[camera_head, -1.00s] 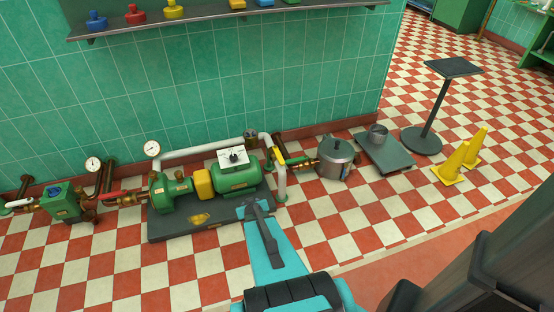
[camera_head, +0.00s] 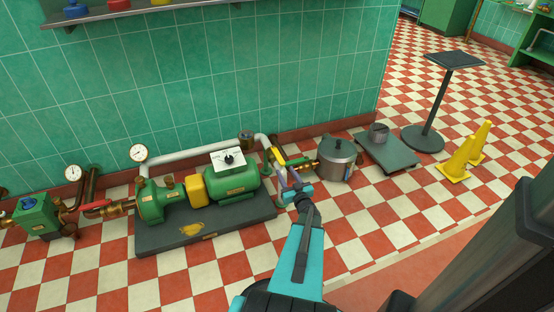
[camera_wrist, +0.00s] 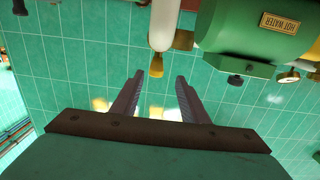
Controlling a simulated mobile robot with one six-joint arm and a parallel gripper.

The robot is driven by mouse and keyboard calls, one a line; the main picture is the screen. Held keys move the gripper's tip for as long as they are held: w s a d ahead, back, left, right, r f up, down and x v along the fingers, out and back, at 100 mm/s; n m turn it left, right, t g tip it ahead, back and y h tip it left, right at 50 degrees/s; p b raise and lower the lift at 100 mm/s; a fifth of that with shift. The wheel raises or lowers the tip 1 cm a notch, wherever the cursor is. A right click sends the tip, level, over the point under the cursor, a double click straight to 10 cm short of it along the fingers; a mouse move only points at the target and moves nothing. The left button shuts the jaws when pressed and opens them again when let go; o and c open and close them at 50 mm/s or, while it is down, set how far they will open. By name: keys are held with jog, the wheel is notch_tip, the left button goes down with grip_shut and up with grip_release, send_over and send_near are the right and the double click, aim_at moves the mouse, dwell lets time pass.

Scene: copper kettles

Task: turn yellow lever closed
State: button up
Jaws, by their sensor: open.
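The yellow lever (camera_head: 279,156) sits on the pipework at the right end of the green pump, slanting down to the right beside the white pipe. My gripper (camera_head: 287,180) is just below and in front of it in the head view. In the wrist view my gripper (camera_wrist: 157,78) is open and empty, with its fingers spread. A yellow-brown piece (camera_wrist: 156,71) at the end of a white pipe shows between the fingertips; I cannot tell whether it is the lever. No contact is visible.
The pump's dark base plate (camera_head: 185,238) lies left of my arm. A steel pot (camera_head: 336,158) stands right of the lever by the wall. A red lever (camera_head: 97,205) is far left. The checkered floor in front is clear.

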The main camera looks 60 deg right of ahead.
aim_at(277, 153)
jog(key=shift+s+d+r+t, duration=0.1)
jog(key=shift+s+d+t, duration=0.1)
jog(key=shift+t, duration=0.1)
jog(key=b+x, duration=0.3)
jog(key=x, duration=0.9)
jog(key=shift+d+b, duration=0.1)
jog(key=shift+b, duration=0.25)
jog(key=shift+x, duration=0.85)
